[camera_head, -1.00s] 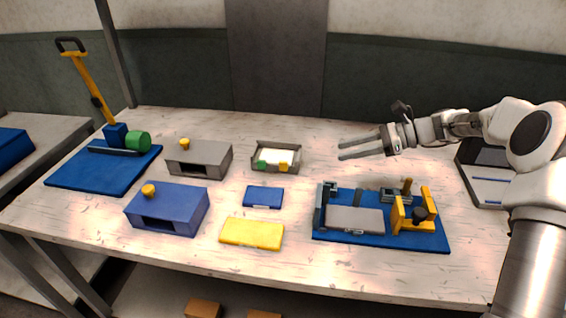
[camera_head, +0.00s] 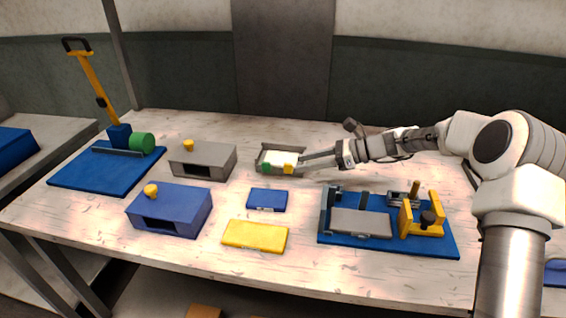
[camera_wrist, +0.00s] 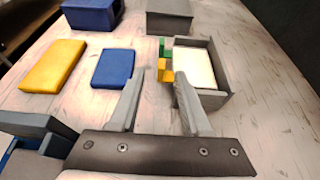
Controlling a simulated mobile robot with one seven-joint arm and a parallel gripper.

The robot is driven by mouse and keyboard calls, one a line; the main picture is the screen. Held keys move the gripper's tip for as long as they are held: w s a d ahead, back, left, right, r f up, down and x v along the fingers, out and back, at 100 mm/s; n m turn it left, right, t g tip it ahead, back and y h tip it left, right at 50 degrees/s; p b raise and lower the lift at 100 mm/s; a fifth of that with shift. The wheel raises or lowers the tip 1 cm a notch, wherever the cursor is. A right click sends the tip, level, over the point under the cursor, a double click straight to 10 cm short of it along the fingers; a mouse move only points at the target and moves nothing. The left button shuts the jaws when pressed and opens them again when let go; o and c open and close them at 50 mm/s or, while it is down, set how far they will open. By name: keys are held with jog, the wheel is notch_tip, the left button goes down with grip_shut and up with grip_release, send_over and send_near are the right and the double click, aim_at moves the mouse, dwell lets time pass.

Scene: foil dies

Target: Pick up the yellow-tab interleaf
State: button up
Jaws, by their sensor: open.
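The yellow tab (camera_head: 289,168) stands at the front right of a small grey tray (camera_head: 301,150) at the back middle of the table. It also shows in the wrist view (camera_wrist: 164,74). It sits at the edge of the white interleaf sheets (camera_head: 281,157), beside a green tab (camera_head: 266,168). My gripper (camera_head: 302,160) is at the tray's right side in the head view. In the wrist view its two fingers (camera_wrist: 158,76) are apart with nothing held, and the yellow tab appears between the fingertips. Whether the fingers touch the tray or tab I cannot tell.
A blue block (camera_head: 267,199) and a yellow block (camera_head: 255,235) lie in front of the tray. A grey box (camera_head: 203,160) and a blue box (camera_head: 168,210) stand left. A blue fixture board (camera_head: 340,241) stands right. A lever press (camera_head: 108,165) is far left.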

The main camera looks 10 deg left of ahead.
aim_at(291, 165)
jog(key=x, duration=0.4)
jog(key=shift+w+a+f+b, duration=0.1)
jog(key=shift+a+b, duration=0.2)
jog(key=shift+b, duration=0.1)
grip_shut()
